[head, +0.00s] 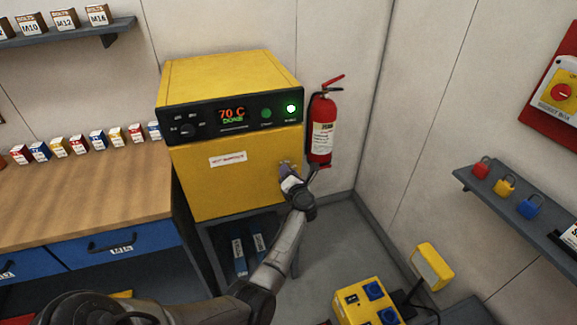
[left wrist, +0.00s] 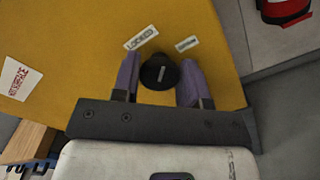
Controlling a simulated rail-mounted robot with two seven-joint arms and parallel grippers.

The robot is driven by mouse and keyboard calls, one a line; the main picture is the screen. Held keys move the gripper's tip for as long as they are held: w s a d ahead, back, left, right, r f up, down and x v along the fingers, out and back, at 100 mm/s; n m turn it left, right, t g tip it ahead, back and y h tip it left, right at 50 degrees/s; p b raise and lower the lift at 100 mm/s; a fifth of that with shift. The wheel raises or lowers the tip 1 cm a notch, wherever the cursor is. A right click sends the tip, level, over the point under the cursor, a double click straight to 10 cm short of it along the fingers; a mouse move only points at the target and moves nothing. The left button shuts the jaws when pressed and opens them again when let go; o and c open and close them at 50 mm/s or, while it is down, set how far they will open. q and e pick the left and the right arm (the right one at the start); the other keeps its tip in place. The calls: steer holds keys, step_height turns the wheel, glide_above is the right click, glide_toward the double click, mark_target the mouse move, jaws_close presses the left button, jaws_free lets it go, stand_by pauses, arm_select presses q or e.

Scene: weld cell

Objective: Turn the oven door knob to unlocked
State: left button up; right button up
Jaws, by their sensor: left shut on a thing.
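The yellow oven (head: 235,180) stands on a dark stand, its door facing me. Its black display reads 70 C and DONE, with a green light lit. The black round door knob (left wrist: 153,66) shows between the purple fingers of my left gripper (left wrist: 157,82), which is shut on it. A white mark on the knob stands nearly upright in the left wrist view. A LOCKED label (left wrist: 141,37) is up and left of the knob; a smaller, unreadable label (left wrist: 186,43) is up and right. In the head view, my left gripper (head: 287,172) hides the knob at the door's right side.
A red fire extinguisher (head: 322,130) hangs on the wall close to the right of the gripper. A wooden workbench (head: 85,195) with small boxes is at left. A shelf with padlocks (head: 505,186) is at right. A yellow unit (head: 365,303) stands low in front.

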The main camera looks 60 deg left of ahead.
arm_select(q)
steer(key=m+p, duration=0.3)
steer(key=m, duration=0.1)
steer(key=shift+r+p, duration=0.15)
steer(key=shift+p, duration=0.2)
steer(key=shift+f+m+p, duration=0.2)
steer(key=shift+m+p, duration=1)
steer(key=shift+m, duration=1)
steer(key=o, duration=0.9)
steer(key=shift+d, duration=0.1)
